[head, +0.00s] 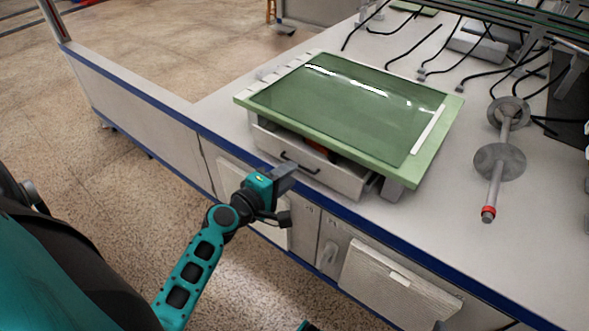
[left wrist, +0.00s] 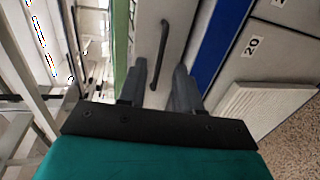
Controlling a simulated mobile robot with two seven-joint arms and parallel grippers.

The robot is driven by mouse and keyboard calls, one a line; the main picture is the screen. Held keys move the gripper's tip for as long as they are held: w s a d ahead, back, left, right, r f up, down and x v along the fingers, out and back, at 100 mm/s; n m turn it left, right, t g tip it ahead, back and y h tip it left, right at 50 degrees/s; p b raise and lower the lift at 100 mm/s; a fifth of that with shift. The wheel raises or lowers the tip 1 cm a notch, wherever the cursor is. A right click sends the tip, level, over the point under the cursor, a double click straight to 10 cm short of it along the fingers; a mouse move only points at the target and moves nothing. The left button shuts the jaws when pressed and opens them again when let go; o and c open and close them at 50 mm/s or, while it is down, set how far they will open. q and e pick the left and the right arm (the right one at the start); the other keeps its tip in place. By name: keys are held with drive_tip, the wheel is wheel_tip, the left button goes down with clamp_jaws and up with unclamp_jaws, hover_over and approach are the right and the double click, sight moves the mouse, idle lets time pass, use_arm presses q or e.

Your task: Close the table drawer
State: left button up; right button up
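The table drawer (head: 310,168) is a light grey box under a green-topped unit (head: 345,110) on the workbench. It stands partly open, its front sticking out past the green top, with a gap showing behind it. Its dark bar handle (head: 300,163) runs across the front. My left gripper (head: 284,178) is in front of the drawer, near the handle's left part.
The white bench top (head: 420,225) has a blue edge. A grey metal stand with discs (head: 499,162) stands to the right. Black cables (head: 440,50) lie at the back. Cabinet doors (head: 390,285) are below. Open floor (head: 110,160) lies to the left.

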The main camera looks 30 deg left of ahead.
use_arm(q)
drive_tip(key=shift+x, duration=1.7)
drive_tip(key=shift+c, duration=0.4)
clamp_jaws()
